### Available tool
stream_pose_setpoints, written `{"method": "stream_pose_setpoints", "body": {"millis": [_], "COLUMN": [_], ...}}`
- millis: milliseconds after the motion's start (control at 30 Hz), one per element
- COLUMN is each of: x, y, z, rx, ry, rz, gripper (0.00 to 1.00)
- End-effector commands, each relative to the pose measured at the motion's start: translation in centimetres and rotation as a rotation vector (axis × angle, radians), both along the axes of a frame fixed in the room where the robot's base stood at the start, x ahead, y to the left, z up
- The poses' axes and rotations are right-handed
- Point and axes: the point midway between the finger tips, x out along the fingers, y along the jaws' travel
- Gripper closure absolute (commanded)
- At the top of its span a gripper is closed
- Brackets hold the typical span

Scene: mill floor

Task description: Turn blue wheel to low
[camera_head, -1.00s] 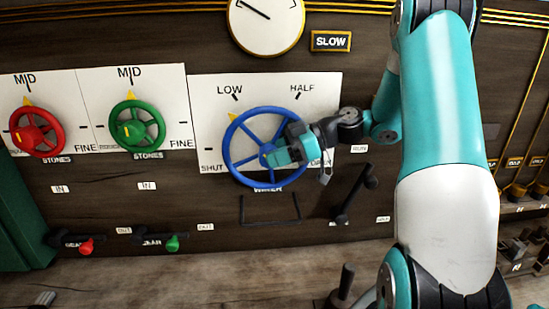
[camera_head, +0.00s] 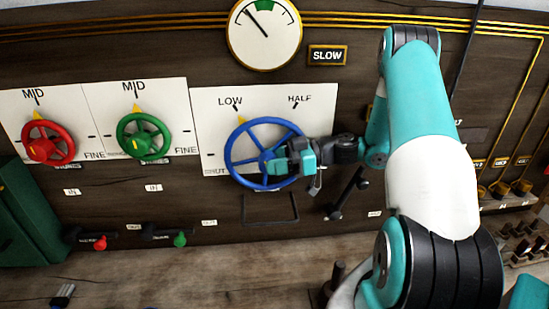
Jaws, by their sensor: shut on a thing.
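The blue wheel (camera_head: 233,136) is mounted on a white dial plate (camera_head: 215,121) on the dark wooden panel. The plate reads LOW at its upper left and HALF at its upper right; SHUT at the lower left is partly hidden. The wheel's small yellow pointer (camera_head: 241,120) stands at its upper left, just below the LOW tick. My gripper (camera_head: 283,162) comes in from the right and is shut on the blue wheel, right of its hub. The gripper hides the wheel's right part and the plate's lower right corner.
Red (camera_head: 66,143) and green (camera_head: 160,134) wheels are on the left, both near MID. A round gauge (camera_head: 264,45) and a SLOW sign (camera_head: 327,55) are above. A black lever (camera_head: 346,194) is below right of the wheel. Small red and green handled levers are lower left.

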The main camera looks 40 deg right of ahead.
Motion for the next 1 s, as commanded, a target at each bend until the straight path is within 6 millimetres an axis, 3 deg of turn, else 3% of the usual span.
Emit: {"method": "stream_pose_setpoints", "body": {"millis": [167,200,300,633,1000], "x": [0.1,0.1,0.1,-0.2,-3.4], "y": [-0.1,-0.1,-0.1,-0.4,-5.2], "z": [0.1,0.1,0.1,0.3,1.4], "rx": [0.000,-0.001,-0.001,0.000,0.000], "ry": [-0.004,-0.005,-0.003,0.000,-0.001], "rz": [-0.004,-0.003,-0.003,-0.003,-0.005], "gripper": [0.79,0.51,0.30,0.30,0.30]}}
